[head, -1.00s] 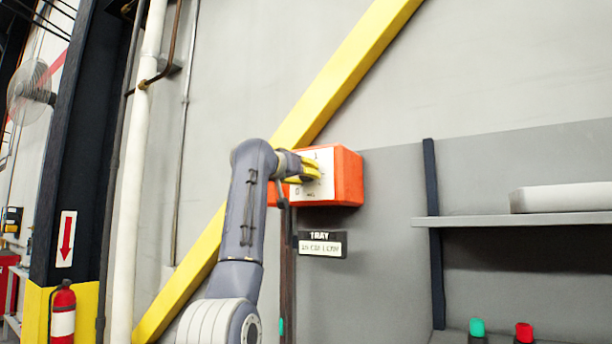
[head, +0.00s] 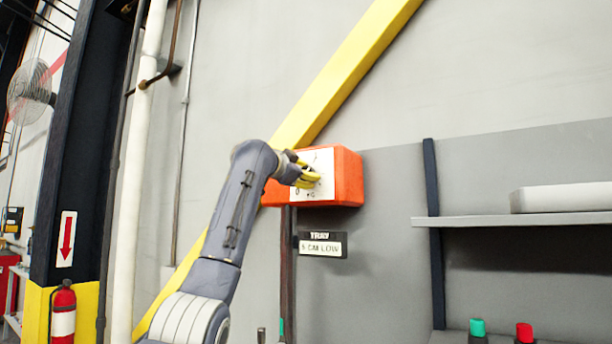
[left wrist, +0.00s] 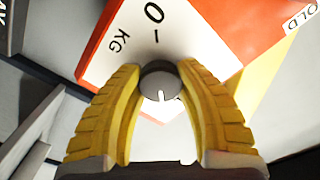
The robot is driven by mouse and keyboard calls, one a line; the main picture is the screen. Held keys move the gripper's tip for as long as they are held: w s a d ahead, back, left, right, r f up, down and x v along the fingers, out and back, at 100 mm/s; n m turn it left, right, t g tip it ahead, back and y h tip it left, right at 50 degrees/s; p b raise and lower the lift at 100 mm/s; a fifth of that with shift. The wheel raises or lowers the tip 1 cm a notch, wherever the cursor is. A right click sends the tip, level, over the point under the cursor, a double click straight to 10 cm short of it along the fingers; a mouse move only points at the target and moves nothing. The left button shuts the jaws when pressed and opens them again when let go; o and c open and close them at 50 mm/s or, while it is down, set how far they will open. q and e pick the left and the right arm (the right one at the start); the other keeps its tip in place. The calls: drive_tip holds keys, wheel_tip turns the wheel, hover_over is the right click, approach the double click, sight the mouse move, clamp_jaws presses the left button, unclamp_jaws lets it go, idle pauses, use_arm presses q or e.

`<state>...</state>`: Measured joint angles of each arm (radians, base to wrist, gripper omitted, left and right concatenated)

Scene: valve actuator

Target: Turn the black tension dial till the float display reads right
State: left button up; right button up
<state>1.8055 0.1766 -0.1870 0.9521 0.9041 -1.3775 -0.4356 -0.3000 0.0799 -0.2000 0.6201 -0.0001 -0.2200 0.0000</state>
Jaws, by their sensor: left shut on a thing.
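An orange box (head: 347,178) with a white face plate (head: 324,161) is on the wall. The tension dial (left wrist: 160,77) is a small round dark grey knob with a white pointer mark, on the white plate near "0" and "KG". My left gripper (head: 312,178) has its yellow fingers at the plate; in the left wrist view (left wrist: 160,85) they are shut on the dial from both sides. The fingers hide the dial in the head view. The float display (head: 322,244) below the box reads "TRAY", with what looks like "5 CM LOW" under it. My right gripper is not in view.
A yellow diagonal beam (head: 345,75) runs behind the box. A dark vertical post (head: 288,262) stands below it. A grey shelf (head: 520,219) with a white long object is at right; green (head: 477,327) and red (head: 524,332) topped items are below. The wall between is clear.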

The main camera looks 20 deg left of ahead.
use_arm(q)
drive_tip(key=m, duration=0.5)
drive_tip(key=shift+w+m, duration=0.1)
drive_tip(key=shift+m, duration=0.5)
drive_tip(key=o, duration=1.3)
drive_tip(key=v, duration=1.2)
